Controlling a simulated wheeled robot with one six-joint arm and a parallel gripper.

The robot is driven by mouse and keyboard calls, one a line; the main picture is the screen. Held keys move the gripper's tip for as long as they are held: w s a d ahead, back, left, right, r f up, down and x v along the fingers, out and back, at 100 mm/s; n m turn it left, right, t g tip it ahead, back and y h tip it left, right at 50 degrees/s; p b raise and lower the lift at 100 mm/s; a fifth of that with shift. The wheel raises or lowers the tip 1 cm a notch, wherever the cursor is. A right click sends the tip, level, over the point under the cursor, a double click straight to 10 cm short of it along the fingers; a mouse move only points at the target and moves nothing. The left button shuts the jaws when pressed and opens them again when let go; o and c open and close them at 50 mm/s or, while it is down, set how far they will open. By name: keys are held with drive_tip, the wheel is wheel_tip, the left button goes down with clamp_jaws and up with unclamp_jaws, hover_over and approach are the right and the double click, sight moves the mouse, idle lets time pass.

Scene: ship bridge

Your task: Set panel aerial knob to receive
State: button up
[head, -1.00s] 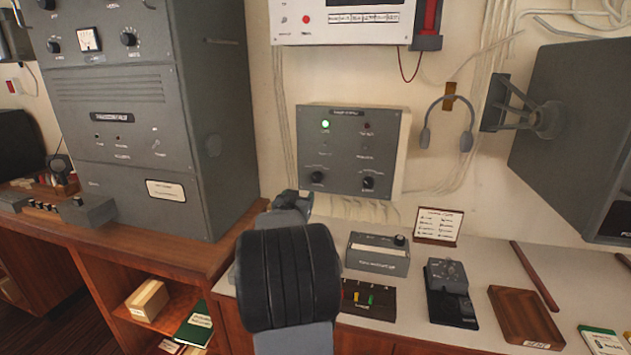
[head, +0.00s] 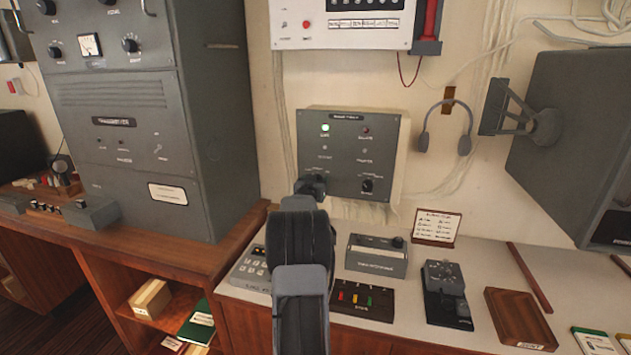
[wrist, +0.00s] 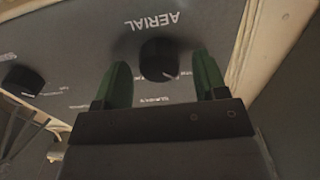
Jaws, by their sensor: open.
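The grey wall panel (head: 345,150) has a lit green lamp at its upper left and two black knobs along its lower part. The aerial knob (wrist: 157,57) is black and round, under an upside-down AERIAL label in the wrist view, with a short white mark at its lower right edge. My gripper (wrist: 163,66) is open, with one green finger on each side of the knob. I see a gap at the left finger; the right one is close, and I cannot tell if it touches. In the head view my gripper (head: 310,186) hides most of this knob.
The second panel knob (head: 367,186) is to the right; it also shows at the left in the wrist view (wrist: 22,80). Below are a desk with a keypad unit (head: 250,268), a grey box (head: 376,257) and a wooden tray (head: 518,318). A tall grey cabinet (head: 125,125) stands left.

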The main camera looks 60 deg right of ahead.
drive_tip(key=shift+d, duration=0.15)
drive_tip(key=c, duration=0.9)
drive_tip(key=shift+f+m+b, duration=0.1)
drive_tip(key=shift+m+b, duration=0.3)
drive_tip(key=shift+b, duration=0.15)
drive_tip(key=shift+s+m+b, duration=0.1)
drive_tip(key=shift+m+b, duration=3.2)
drive_tip(key=shift+m, duration=0.6)
